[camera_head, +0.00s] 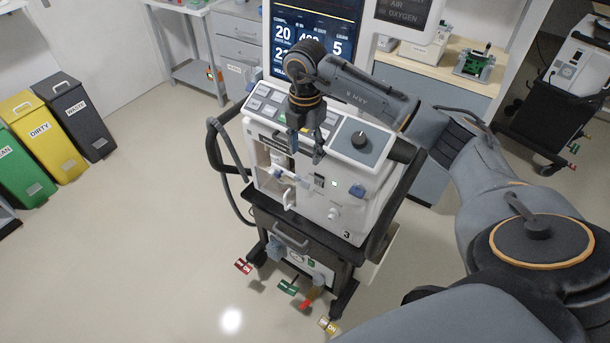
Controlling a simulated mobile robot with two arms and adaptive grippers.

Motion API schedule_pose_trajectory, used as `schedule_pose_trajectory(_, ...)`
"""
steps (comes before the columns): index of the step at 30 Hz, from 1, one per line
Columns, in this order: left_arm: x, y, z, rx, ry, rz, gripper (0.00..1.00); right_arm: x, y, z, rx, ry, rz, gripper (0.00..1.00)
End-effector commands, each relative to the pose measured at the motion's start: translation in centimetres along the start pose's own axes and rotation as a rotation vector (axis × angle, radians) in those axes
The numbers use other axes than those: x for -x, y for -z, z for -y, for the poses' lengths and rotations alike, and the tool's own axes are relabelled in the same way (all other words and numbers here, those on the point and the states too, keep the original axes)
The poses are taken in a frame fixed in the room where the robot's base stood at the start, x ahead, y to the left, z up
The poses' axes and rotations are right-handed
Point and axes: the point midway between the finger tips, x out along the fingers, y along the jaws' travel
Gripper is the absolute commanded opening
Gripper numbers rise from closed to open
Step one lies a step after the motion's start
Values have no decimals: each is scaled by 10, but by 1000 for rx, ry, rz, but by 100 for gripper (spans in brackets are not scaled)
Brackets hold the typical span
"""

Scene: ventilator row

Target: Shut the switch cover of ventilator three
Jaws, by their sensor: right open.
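The ventilator (350,210) bears the number 3 and stands upright on a dark wheeled cart. My right gripper (305,150) is open, pointing down in front of the ventilator's upper front, near the edge of its sloped key panel. Its fingers are apart with nothing seen between them. A small dark switch-like part (318,180) and a small white lit square (334,183) sit on the front face just below the fingertips. Which part is the switch cover, and whether it is open, I cannot tell at this size. My left gripper is not in view.
A screen (315,35) rises behind the ventilator. A black hose loops at its left side. Coloured tags (288,287) hang low by the cart. Green, yellow and dark bins (80,115) stand at the left. Another cart (560,110) is at the right. The floor at front left is clear.

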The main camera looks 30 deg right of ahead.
Motion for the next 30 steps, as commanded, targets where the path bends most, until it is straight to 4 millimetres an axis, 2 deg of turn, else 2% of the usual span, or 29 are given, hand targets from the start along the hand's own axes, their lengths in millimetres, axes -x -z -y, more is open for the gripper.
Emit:
schedule_pose_trajectory(9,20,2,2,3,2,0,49,-66,2,0,1,3,-5,49)
schedule_pose_trajectory(15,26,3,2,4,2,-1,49,-95,2,0,2,0,-5,49)
schedule_pose_trajectory(21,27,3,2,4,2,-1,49,-106,1,-1,3,-2,-3,49)
schedule_pose_trajectory(28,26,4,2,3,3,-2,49,-107,1,-1,3,-2,-3,49)
schedule_pose_trajectory(29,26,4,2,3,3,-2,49,-107,1,-1,3,-2,-3,45)
schedule_pose_trajectory(30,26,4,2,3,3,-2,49,-107,1,-1,3,-2,-3,37)
